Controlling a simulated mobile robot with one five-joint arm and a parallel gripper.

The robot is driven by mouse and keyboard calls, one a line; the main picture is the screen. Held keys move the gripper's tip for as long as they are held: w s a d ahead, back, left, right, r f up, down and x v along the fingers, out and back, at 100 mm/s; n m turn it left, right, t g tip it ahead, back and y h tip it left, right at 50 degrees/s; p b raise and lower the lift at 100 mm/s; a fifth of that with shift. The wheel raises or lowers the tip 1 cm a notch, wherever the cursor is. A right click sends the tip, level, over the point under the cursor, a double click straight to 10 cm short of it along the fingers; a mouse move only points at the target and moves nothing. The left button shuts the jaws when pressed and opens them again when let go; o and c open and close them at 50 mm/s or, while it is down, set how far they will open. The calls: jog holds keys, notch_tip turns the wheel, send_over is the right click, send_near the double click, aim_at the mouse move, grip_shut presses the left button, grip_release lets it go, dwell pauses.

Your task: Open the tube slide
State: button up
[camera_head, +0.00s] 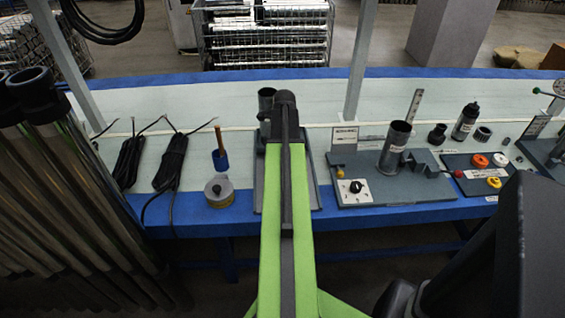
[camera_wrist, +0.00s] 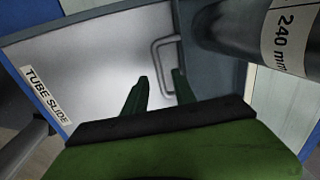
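The tube slide (camera_wrist: 95,65) shows in the wrist view as a pale metal plate with a "TUBE SLIDE" label (camera_wrist: 48,95) at its left edge. Its grey loop handle (camera_wrist: 155,62) is near the plate's right side. My gripper (camera_wrist: 161,76) is open, its two dark fingers apart. In the picture the handle's long bar lies between the fingertips, and the right finger overlaps the handle's right part. I cannot tell whether they touch. In the head view my green arm covers most of the slide's grey base (camera_head: 313,180), and my fingers are hidden.
A dark tube marked "240 mm" (camera_wrist: 225,30) is close at the right in the wrist view. On the bench, a grey fixture (camera_head: 360,190) with an upright tube (camera_head: 395,146) stands right of my arm. A tape roll (camera_head: 219,192) and black cables (camera_head: 170,165) lie left.

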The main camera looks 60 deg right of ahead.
jog(key=f, duration=0.1)
jog(key=f+b, duration=0.1)
jog(key=f, duration=0.1)
jog(key=shift+w+d+b, duration=0.15)
jog(key=shift+d+b, duration=0.05)
jog(key=shift+b, duration=0.1)
grip_shut()
dwell(1.0)
